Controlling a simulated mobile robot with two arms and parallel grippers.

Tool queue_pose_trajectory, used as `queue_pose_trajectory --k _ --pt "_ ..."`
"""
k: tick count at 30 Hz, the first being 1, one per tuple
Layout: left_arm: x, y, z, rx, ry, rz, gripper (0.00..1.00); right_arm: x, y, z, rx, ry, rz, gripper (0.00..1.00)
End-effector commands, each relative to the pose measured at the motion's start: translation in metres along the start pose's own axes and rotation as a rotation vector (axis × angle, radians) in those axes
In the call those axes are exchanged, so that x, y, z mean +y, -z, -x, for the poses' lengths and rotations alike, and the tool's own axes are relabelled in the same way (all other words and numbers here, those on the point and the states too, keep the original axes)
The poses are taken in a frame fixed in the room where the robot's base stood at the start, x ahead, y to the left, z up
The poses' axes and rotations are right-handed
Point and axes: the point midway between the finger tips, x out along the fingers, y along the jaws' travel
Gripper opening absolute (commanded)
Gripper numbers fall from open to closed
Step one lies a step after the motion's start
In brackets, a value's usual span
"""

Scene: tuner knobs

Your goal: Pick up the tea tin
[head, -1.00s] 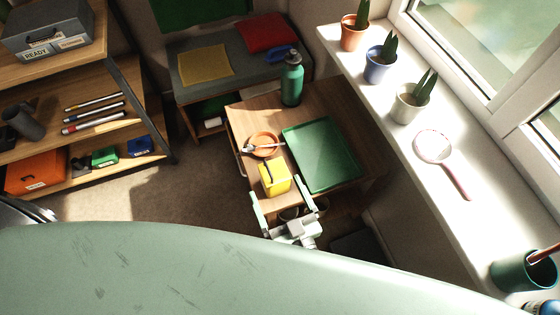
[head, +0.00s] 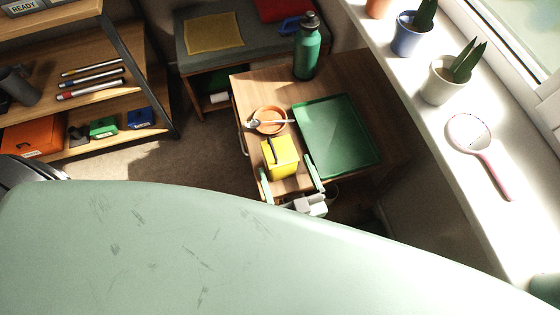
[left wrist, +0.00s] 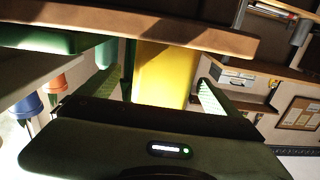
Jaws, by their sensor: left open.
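The tea tin looks to be the yellow box (head: 284,161) with a dark strip or handle on top. It stands on the small wooden table near its front edge. My left gripper (head: 287,168) is open at the table's front edge, its pale green fingers on either side of the tin's near part. In the left wrist view the yellow tin (left wrist: 163,78) shows between the two spread fingers, partly covered by the wooden table edge. Whether the fingers touch it, I cannot tell. My right gripper is not in view.
A green tray (head: 338,136) lies right of the tin. An orange bowl (head: 269,127) with a utensil is just behind it, and a green bottle (head: 306,52) stands at the back. The wooden table edge (left wrist: 130,22) crosses the left wrist view. A windowsill with potted plants is at right.

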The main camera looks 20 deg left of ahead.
Motion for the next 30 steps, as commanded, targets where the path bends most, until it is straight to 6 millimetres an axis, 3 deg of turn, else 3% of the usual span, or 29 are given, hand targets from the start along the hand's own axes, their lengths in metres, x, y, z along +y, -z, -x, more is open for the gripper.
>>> queue_pose_trajectory --k 15,24,30 --pt "-0.003 0.002 -0.067 0.004 -0.001 0.000 0.94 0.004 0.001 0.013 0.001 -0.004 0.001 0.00" --pt "-0.004 0.000 -0.071 0.000 0.000 0.000 0.94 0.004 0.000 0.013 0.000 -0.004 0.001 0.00" --pt "-0.004 0.000 -0.071 0.000 0.001 0.001 0.38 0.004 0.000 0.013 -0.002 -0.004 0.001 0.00"
